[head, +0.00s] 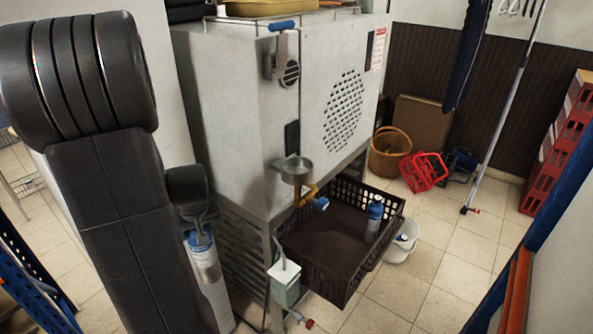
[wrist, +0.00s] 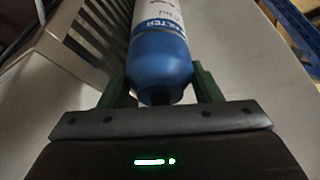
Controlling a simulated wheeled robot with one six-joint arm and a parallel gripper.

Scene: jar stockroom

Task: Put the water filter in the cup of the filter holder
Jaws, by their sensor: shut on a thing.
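My gripper (head: 200,226) is shut on the water filter (head: 206,263), a white cylinder with a blue end and a printed label. In the wrist view the filter (wrist: 159,50) sits between the green fingers, blue end towards my palm. In the head view it hangs roughly upright below my gripper, left of the steel machine. A round metal cup (head: 295,167), which looks like the filter holder's cup, is fixed to the machine's side. It is to the right of and higher in the picture than the held filter, apart from it. The filter's lower end is partly unclear.
A dark crate (head: 392,203) with a blue-topped bottle (head: 374,222) stands below the cup. A yellow-and-blue valve (head: 317,201) juts out under the cup. A white bucket (head: 402,243) stands beside the crate. Floor at the lower right is clear.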

